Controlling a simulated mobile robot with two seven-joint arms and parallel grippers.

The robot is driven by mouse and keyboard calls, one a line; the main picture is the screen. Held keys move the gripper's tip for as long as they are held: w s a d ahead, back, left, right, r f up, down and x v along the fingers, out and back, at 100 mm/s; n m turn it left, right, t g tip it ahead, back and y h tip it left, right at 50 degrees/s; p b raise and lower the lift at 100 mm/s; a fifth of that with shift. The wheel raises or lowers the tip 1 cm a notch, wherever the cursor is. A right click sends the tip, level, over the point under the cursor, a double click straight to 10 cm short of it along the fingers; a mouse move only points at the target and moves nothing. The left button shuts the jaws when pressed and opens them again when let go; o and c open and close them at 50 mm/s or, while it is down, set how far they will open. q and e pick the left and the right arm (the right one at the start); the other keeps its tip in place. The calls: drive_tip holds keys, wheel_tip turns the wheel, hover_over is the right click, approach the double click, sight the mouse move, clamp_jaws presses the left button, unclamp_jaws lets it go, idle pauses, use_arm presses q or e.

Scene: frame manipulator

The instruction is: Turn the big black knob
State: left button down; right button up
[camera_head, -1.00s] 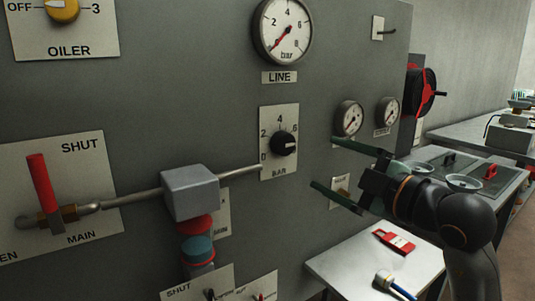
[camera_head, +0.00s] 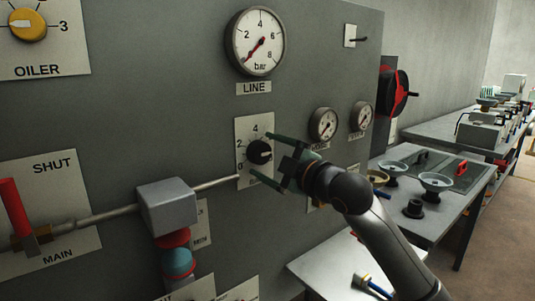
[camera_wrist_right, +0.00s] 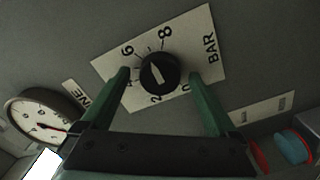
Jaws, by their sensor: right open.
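The big black knob (camera_head: 260,152) sits on a white scale plate (camera_head: 243,128) marked BAR on the grey panel. It also shows in the right wrist view (camera_wrist_right: 160,72), with its white pointer line and the numbers around it. My right gripper (camera_head: 270,160) is open in front of the plate. In the right wrist view its two green fingers (camera_wrist_right: 160,80) stand on either side of the knob with gaps to it. I cannot tell how far the fingertips reach along the knob's depth. My left gripper is in neither view now.
The LINE gauge (camera_head: 255,42) is above the knob. A pipe with a grey box (camera_head: 167,205) and a red lever (camera_head: 14,207) lie to the left. Two small gauges (camera_head: 323,124) are to the right. A bench (camera_head: 455,195) with dishes stands behind my right arm.

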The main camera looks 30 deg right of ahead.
drive_tip(key=c, duration=1.4)
drive_tip(key=shift+o, duration=0.2)
drive_tip(key=shift+f, duration=0.1)
